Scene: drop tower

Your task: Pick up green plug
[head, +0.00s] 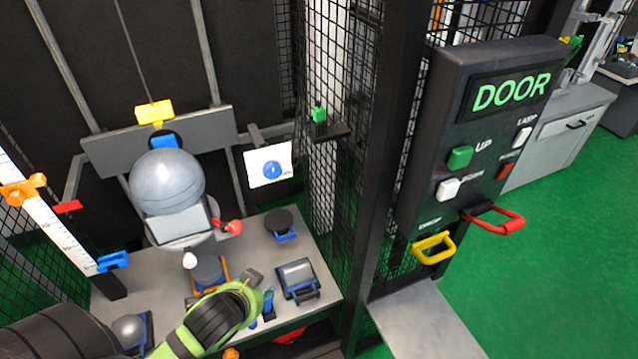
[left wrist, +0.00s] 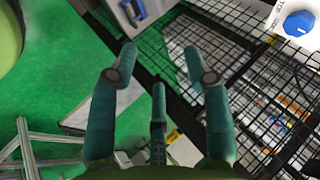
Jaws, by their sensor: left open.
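The green plug (head: 319,114) stands upright on a small dark shelf (head: 330,132) fixed to the mesh cage, right of the white card with the blue dial. My left gripper (head: 262,300) is low over the grey bench, below and left of the plug and well apart from it. My arm partly hides the gripper in the head view. In the left wrist view the gripper's teal fingers (left wrist: 160,62) are spread, with nothing between them. I cannot make out the plug in that view. My right gripper is not in view.
The grey bench (head: 150,285) carries a grey ball, dark round pieces and blue-trimmed blocks. A white card with a blue dial (head: 271,168) also shows in the wrist view (left wrist: 298,22). Mesh and a dark post (head: 375,170) stand beside the shelf. The DOOR panel (head: 480,130) is further right.

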